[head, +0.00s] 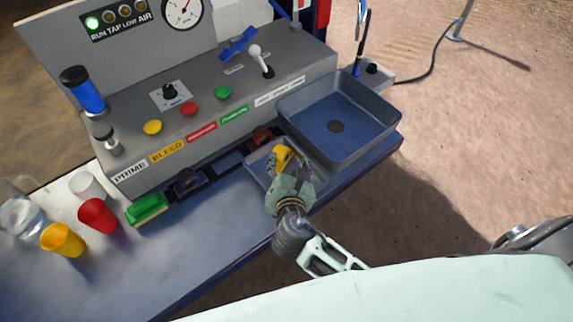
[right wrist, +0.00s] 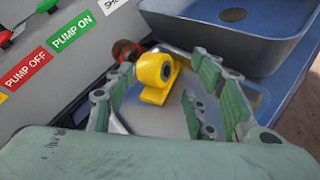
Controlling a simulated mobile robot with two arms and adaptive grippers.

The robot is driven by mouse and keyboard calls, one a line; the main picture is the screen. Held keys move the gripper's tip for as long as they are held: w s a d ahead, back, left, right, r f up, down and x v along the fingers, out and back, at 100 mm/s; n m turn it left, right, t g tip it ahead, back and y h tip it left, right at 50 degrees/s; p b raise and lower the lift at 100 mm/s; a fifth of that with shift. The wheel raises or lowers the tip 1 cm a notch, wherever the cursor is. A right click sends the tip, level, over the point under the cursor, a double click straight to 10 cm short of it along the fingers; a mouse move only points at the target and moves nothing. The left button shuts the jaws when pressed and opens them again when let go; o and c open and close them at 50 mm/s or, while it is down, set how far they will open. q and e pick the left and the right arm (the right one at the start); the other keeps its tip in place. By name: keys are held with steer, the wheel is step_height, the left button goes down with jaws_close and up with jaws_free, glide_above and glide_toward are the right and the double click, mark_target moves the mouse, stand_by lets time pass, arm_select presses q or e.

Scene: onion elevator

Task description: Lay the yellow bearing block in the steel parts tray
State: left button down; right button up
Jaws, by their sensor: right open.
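The yellow bearing block (head: 283,156) is in the steel parts tray (head: 256,158), beside the blue-grey sink. In the right wrist view the block (right wrist: 154,72) rests on the tray's shiny floor (right wrist: 178,118), near its far end. My right gripper (head: 288,167) is over the tray with its fingers spread. In the right wrist view its green-padded fingers (right wrist: 163,78) stand on either side of the block with gaps. The wrist hides part of the tray in the head view. My left gripper is not in view.
The sink basin (head: 337,127) stands right behind the tray. The control panel (head: 190,110) rises behind the bench. A dark red part (head: 262,136) lies by the tray's back. A green sponge (head: 147,208), red cup (head: 97,215) and yellow cup (head: 63,240) stand left. The front bench is clear.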

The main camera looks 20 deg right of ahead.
steer(key=b+v, duration=0.1)
steer(key=v, duration=1)
steer(key=shift+s, duration=0.35)
steer(key=shift+r, duration=0.15)
